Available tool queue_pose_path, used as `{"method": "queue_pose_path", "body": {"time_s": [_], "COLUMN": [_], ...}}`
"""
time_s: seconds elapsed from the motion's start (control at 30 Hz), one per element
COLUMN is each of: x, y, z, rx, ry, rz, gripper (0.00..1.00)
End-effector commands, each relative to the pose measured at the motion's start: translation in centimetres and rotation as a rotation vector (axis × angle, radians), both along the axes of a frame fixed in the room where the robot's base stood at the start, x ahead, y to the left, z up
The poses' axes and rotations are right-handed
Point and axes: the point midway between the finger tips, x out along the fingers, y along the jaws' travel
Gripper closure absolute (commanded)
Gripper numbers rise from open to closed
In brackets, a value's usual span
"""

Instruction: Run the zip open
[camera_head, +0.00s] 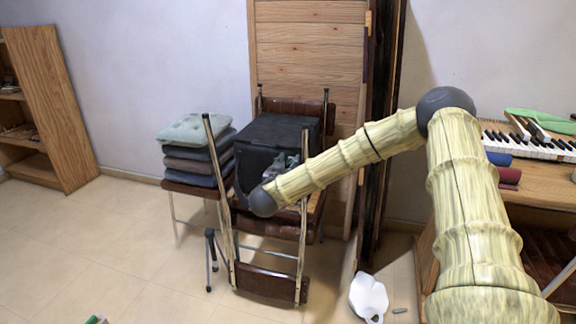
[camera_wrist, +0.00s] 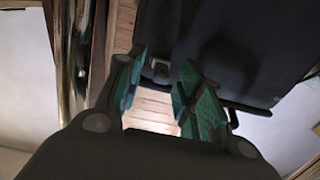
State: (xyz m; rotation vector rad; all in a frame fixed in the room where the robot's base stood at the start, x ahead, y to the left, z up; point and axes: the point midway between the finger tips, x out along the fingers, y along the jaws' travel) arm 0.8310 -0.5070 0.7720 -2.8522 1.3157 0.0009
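A black bag (camera_head: 275,133) stands on a chair in the head view, and its dark side fills the upper right of the wrist view (camera_wrist: 225,40). My gripper (camera_wrist: 156,78) has its two teal fingers apart, with a clear gap between them. A small grey metal piece (camera_wrist: 158,69), perhaps the zip pull, shows in that gap at the bag's lower left edge. I cannot tell whether a finger touches it. In the head view my gripper (camera_head: 286,164) is at the front of the bag, partly hidden by my arm. The zip line itself is too dark to make out.
Folded cushions (camera_head: 198,150) are stacked left of the bag. A wooden panel (camera_head: 310,55) is behind. A keyboard (camera_head: 540,142) rests on a desk at right. Floor at left is mostly clear.

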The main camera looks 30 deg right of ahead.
Motion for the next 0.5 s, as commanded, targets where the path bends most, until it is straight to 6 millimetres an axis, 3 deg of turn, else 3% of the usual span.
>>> {"method": "queue_pose_path", "body": {"time_s": [0.33, 0.5], "x": [0.18, 0.17], "y": [-0.20, -0.18], "z": [0.03, 0.03], "rx": [0.000, 0.000], "ry": [0.000, 0.000], "rz": [0.000, 0.000], "gripper": [0.65, 0.96]}}
